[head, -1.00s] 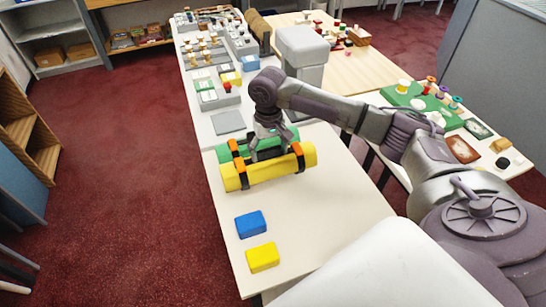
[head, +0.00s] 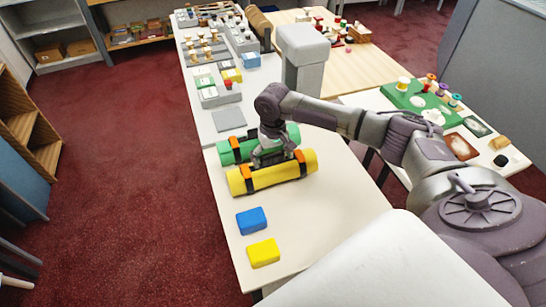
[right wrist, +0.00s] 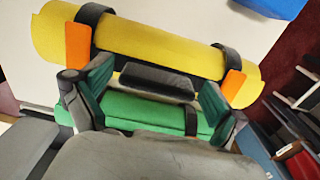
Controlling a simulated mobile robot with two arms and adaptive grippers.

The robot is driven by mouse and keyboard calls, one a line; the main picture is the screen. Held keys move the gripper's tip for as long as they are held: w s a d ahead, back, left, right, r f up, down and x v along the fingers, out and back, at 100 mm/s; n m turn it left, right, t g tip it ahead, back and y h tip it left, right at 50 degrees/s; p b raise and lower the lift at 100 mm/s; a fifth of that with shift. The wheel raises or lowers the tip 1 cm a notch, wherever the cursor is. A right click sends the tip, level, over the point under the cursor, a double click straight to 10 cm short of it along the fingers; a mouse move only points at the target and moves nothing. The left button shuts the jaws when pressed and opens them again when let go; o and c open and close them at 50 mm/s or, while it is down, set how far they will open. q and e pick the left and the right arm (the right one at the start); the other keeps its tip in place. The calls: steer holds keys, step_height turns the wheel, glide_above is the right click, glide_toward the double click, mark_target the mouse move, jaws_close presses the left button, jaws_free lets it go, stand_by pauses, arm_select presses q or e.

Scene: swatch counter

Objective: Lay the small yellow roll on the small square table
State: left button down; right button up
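The yellow roll (head: 272,178), with dark straps and orange tabs, is at the front white table (head: 330,215), beside a green roll (head: 282,136). Whether it bears fully on the tabletop I cannot tell. In the right wrist view, the fingers (right wrist: 155,90) are set at the two ends of a dark grey handle-like bar (right wrist: 157,80), close alongside the yellow roll (right wrist: 160,45). The green roll (right wrist: 145,108) lies beyond the fingers' near side. My left gripper is not in view.
A blue block (head: 251,220) and a yellow block (head: 263,252) lie toward the table's front left. A grey post-like object (head: 303,50) stands behind my right arm. Trays and small goods fill the back counter. The front table's right part is clear.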

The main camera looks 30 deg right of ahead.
steer(key=shift+r, duration=0.15)
step_height(320, 180, up, 12)
steer(key=b, duration=0.2)
stand_by(0.5)
stand_by(0.4)
